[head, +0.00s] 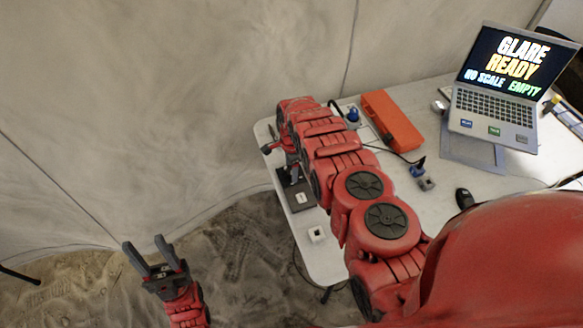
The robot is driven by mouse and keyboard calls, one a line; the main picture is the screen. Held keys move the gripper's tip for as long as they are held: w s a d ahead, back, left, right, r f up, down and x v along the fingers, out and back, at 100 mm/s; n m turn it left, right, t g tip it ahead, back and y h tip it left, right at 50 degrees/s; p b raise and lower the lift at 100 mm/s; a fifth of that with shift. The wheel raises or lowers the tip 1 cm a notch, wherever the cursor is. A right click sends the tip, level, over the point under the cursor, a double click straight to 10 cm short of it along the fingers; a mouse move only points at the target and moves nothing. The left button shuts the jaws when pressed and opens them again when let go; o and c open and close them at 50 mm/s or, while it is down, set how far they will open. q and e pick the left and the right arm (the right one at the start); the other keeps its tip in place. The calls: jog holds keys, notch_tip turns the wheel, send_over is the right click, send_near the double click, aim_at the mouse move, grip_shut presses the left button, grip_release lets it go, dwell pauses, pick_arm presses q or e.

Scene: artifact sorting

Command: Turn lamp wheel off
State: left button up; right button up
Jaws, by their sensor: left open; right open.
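My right arm reaches across the white table (440,195) to its far left end. My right gripper (281,160) is open there, partly hidden behind its own arm, above a dark plate (299,205) with a small white label. I cannot tell whether it touches anything. The lamp wheel is not clearly recognisable; my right arm covers part of this area. A small white block (317,235) with a dark centre lies near the table's front left edge. My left gripper (147,249) is open and empty, over the sandy floor left of the table.
An orange case (391,120) lies at the back, beside a blue-topped item (353,115). A laptop (497,95) reads "GLARE READY" and "NO SCALE EMPTY". A cable leads to a blue and grey connector (419,172). A black mouse (464,199) lies at right. A fabric wall stands behind.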

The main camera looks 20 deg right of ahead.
jog(key=shift+f, duration=0.15)
grip_shut()
dwell(0.4)
